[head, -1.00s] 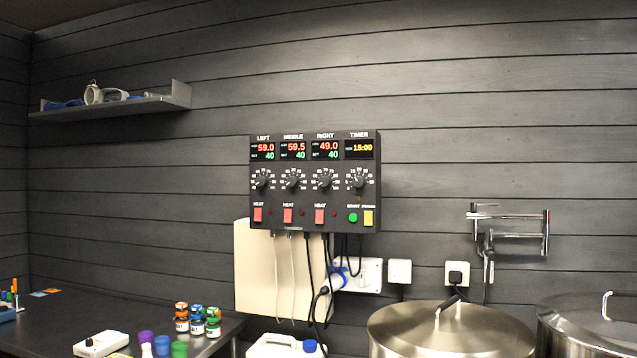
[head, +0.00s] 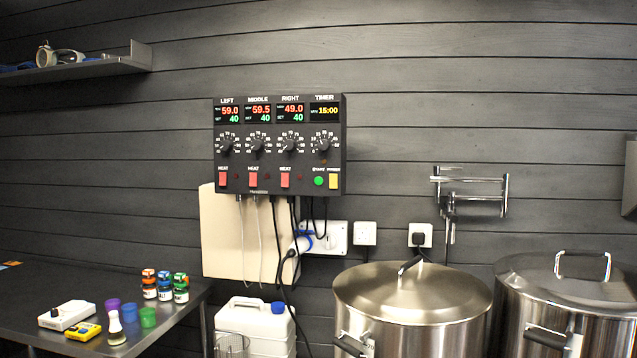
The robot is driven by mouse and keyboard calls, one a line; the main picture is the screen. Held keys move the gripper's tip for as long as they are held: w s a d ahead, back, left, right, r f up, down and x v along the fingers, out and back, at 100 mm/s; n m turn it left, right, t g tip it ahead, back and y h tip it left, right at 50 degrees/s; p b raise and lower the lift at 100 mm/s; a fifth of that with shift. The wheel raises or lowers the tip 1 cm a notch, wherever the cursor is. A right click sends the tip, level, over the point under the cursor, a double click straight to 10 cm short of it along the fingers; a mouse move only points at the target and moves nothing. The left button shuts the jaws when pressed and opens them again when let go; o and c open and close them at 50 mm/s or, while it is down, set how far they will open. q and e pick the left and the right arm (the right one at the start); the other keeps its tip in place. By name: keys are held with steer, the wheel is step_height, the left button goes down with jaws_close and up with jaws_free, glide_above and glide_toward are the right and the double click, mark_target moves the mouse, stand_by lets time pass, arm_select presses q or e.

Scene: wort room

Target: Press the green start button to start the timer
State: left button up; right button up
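The black control panel (head: 280,146) hangs on the dark plank wall. The left, middle and right displays show 59.0, 59.5 and 49.0 in red over 40 in green. Neither of my grippers shows in the head view.
Two lidded steel kettles (head: 412,300) stand below right of the panel. A white jerrycan (head: 255,325) stands below it. A dark table (head: 40,290) at left holds jars, cups and meters. Cables hang under the panel. A shelf (head: 85,68) is at upper left.

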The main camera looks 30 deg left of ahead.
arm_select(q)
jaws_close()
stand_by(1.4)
